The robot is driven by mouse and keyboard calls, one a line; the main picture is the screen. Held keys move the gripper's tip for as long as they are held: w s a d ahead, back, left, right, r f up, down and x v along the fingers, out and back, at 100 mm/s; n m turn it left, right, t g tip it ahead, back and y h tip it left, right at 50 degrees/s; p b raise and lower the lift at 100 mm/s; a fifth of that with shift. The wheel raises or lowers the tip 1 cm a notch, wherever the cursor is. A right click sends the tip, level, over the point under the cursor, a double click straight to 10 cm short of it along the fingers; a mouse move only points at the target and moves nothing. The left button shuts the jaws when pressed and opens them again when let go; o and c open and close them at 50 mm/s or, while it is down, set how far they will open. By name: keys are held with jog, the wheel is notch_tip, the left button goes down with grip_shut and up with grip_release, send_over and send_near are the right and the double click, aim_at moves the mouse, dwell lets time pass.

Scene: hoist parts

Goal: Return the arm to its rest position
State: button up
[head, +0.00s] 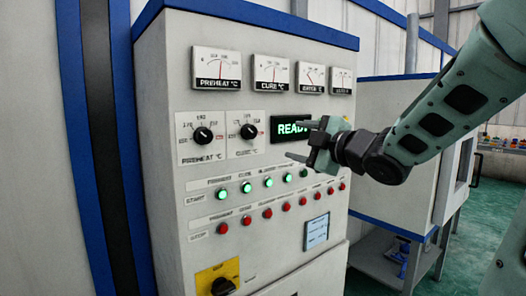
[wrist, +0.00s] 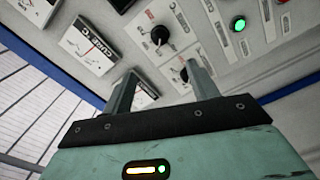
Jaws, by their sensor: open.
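My gripper (head: 302,141) is open and empty in front of the control panel (head: 262,208), just below and beside the green READY display (head: 290,128). My arm reaches in from the right of the head view. In the wrist view the two fingers of my gripper (wrist: 160,90) stand apart with nothing between them, and the panel's dials and a lit green button (wrist: 238,24) lie beyond. I cannot tell whether a fingertip touches the panel.
The panel carries gauges (head: 217,69), two knobs (head: 203,135), a row of lit green buttons (head: 246,187), red buttons (head: 246,220) and a yellow-backed switch (head: 218,280). A second cabinet (head: 385,115) stands behind at right. Green floor (head: 490,200) is open at far right.

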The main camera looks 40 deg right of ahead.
jog(key=a+f+m+g+b, duration=0.1)
jog(key=a+f+m+g, duration=0.55)
jog(key=a+f, duration=0.95)
jog(key=s+a+f+g, duration=0.5)
jog(key=s+a, duration=0.1)
jog(key=s, duration=0.4)
jog(key=s+a+f+g, duration=0.6)
jog(key=s+a, duration=0.1)
jog(key=s, duration=0.4)
jog(key=shift+s+a+f+n+b, duration=0.15)
jog(key=shift+s+a+n+b, duration=0.1)
jog(key=shift+n+b, duration=0.15)
